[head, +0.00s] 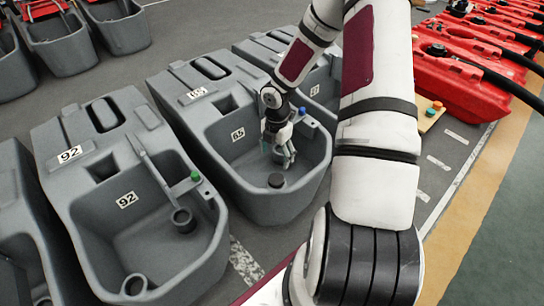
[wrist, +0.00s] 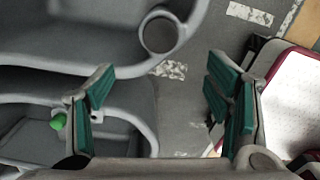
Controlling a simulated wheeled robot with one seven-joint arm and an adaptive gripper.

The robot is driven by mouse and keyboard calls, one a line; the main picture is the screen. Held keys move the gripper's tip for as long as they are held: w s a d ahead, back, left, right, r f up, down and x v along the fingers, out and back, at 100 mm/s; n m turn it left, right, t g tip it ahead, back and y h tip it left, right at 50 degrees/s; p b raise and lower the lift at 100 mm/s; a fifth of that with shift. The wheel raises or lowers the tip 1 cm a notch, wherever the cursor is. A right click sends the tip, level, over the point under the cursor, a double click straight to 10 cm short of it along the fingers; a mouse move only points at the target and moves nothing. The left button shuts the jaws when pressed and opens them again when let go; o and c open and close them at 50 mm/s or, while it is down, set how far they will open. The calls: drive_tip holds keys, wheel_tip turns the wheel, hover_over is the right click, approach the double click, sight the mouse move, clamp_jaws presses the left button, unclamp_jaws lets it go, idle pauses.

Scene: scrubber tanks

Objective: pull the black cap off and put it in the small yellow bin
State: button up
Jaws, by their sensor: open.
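I cannot clearly make out a small yellow bin; a tan-yellow block or tray (head: 428,120) stands to the right.
A grey tank marked 92 (head: 75,185) stands to the left, with a green knob (head: 195,175) and an open dark ring (head: 183,220). A blue knob (head: 302,111) is beside my gripper. Red machines (head: 455,85) stand at the right. Tank walls surround my gripper.

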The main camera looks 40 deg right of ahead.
sight(276, 179)
wheel_tip(276, 179, down, 13)
drive_tip(key=b, duration=0.6)
drive_tip(key=shift+f, duration=0.1)
drive_tip(key=c, duration=1.4)
drive_tip(key=shift+o, duration=0.2)
drive_tip(key=shift+r+p, duration=1.05)
drive_tip(key=shift+r, duration=0.1)
drive_tip(key=shift+r+p, duration=2.8)
drive_tip(key=shift+r, duration=0.1)
